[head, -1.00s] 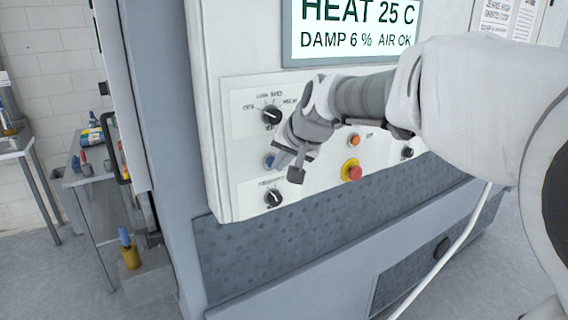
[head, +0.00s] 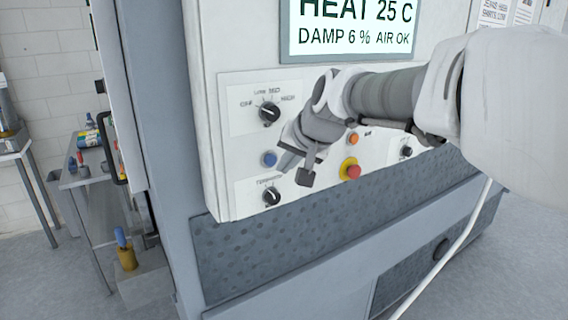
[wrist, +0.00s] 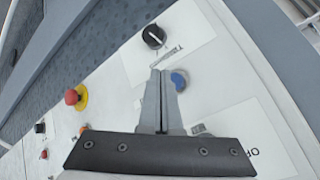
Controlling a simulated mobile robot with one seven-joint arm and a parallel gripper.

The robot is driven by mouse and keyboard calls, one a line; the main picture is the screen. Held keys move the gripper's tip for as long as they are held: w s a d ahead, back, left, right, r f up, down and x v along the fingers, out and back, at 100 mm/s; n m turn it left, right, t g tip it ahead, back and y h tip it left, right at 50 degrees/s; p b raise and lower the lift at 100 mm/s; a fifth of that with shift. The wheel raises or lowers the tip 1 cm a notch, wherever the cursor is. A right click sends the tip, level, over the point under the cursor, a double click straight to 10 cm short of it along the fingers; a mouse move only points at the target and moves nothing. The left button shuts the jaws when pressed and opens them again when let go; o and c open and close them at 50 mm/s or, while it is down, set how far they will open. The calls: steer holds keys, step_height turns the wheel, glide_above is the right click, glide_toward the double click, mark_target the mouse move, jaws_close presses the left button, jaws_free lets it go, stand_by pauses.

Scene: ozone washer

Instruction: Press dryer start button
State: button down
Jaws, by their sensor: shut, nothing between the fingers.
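The control panel (head: 232,150) of a large pale machine faces me. A round blue button (head: 269,159) sits between two black dials on its left part; it also shows in the wrist view (wrist: 179,80). An orange button (head: 353,138) is farther right, with a label I cannot read. My gripper (head: 283,163) is shut and empty, just right of the blue button in the head view. In the wrist view my gripper (wrist: 162,72) has its fingertips beside the blue button, which is uncovered. I cannot tell how far the tips are from the panel.
A red mushroom button (head: 353,172) on a yellow base lies right of my gripper. An upper dial (head: 269,113) and a lower dial (head: 271,196) flank the blue button. A display (head: 350,30) above reads HEAT 25 C. A side table (head: 85,180) stands at left.

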steer(key=shift+s+d+b, duration=0.4)
steer(key=shift+s+d, duration=0.2)
steer(key=shift+s, duration=0.25)
steer(key=shift+s+d+b, duration=0.35)
steer(key=shift+s+d, duration=0.2)
steer(key=shift+s, duration=0.3)
steer(key=s+d+f+h, duration=0.1)
steer(key=s+d+f, duration=0.3)
steer(key=s, duration=0.3)
steer(key=s+d+f+n+g+h, duration=0.1)
steer(key=s+d+f, duration=0.3)
steer(key=s, duration=0.4)
steer(key=s+d+f+g+h, duration=0.1)
steer(key=s+d+f+h, duration=0.1)
steer(key=s+d, duration=0.3)
steer(key=s+f, duration=0.1)
steer(key=s, duration=0.2)
steer(key=shift+s+f+n, duration=0.15)
steer(key=shift+f+n, duration=0.25)
